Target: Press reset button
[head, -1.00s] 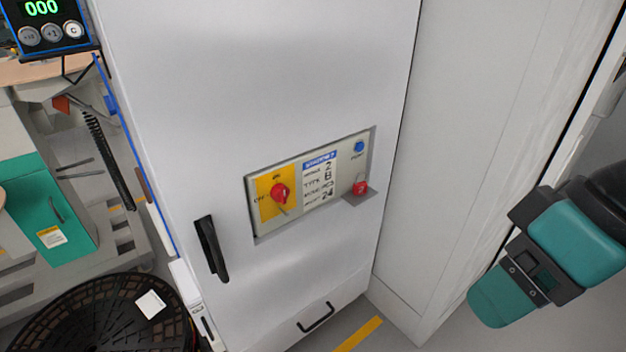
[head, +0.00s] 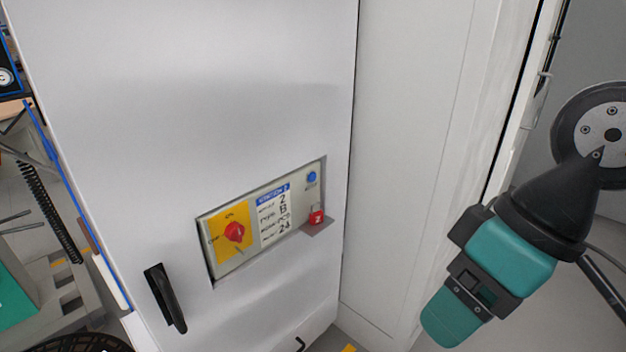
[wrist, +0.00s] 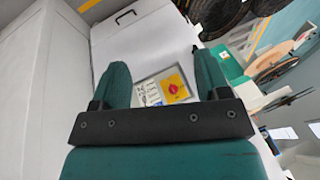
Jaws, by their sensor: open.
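The blue reset button (head: 312,176) is at the upper right of a recessed control panel (head: 264,258) on a white cabinet door. A red rotary switch (head: 235,233) on a yellow plate is at the panel's left, and it also shows in the wrist view (wrist: 173,89). My gripper is right of the cabinet in the head view, apart from the panel. In the wrist view my gripper (wrist: 160,82) is open and empty, with the panel beyond its fingers. The button cannot be made out there.
The white cabinet (head: 200,90) has a black handle (head: 165,298) left of the panel. A pale wall or side panel (head: 410,130) stands right of it. Black reels (wrist: 215,14) and other equipment lie beyond the cabinet in the wrist view.

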